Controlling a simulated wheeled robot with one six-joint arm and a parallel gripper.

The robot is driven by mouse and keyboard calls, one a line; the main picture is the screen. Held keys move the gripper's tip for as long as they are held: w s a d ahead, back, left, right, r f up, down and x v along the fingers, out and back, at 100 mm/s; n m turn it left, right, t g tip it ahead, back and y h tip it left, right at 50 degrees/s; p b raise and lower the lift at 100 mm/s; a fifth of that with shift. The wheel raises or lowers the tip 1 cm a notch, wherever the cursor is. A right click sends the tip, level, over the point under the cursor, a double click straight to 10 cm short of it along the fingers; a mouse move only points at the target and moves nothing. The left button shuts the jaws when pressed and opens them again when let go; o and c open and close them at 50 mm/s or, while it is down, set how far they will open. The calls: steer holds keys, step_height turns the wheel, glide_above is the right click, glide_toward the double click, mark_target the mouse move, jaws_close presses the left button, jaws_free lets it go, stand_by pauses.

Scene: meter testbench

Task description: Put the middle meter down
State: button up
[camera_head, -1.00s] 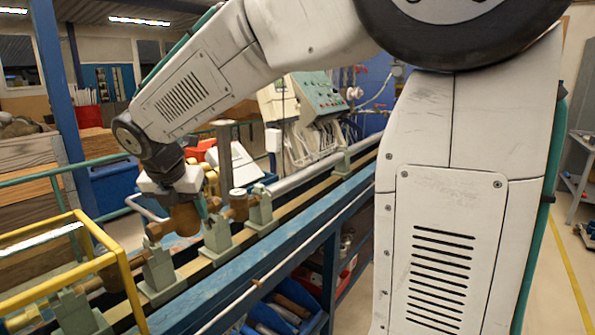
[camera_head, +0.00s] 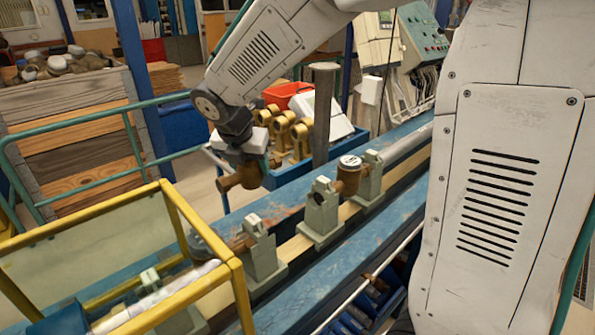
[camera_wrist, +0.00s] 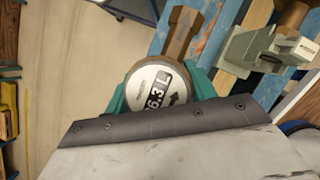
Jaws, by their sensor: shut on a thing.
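My gripper (camera_head: 240,152) is shut on the middle meter (camera_head: 241,178), a brass body with pipe stubs. The meter hangs in the air beyond the bench's far edge, in front of the blue crate (camera_head: 312,162). On the bench (camera_head: 345,245), another brass meter with a white top (camera_head: 349,172) sits by the right supports. A grey-topped meter (camera_head: 206,243) is at the left, partly behind the yellow frame.
Pale green supports stand along the bench, including a left one (camera_head: 262,252) and a middle one (camera_head: 320,212). The crate holds several brass meters, a red bin and a white box. A post (camera_head: 323,115) rises beside it. A yellow-framed guard (camera_head: 110,235) is at front left.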

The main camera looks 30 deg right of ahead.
mark_target(246, 183)
step_height(246, 183, down, 10)
steer(key=shift+r, duration=0.15)
stand_by(0.4)
steer(key=o, duration=1.5)
steer(key=v, duration=1.2)
steer(key=s+d+r+m+y, duration=0.1)
steer(key=s+d+m, duration=0.1)
steer(key=s+m, duration=0.7)
steer(key=s+d+r+m+g+y, duration=0.1)
steer(key=s+d+m, duration=0.1)
steer(key=s+m, duration=0.6)
steer(key=s+d+r+m+g+y, duration=0.1)
steer(key=s+d+m, duration=0.1)
steer(key=s+m, duration=0.7)
steer(key=shift+s+d+m, duration=0.3)
steer(key=shift+m, duration=0.2)
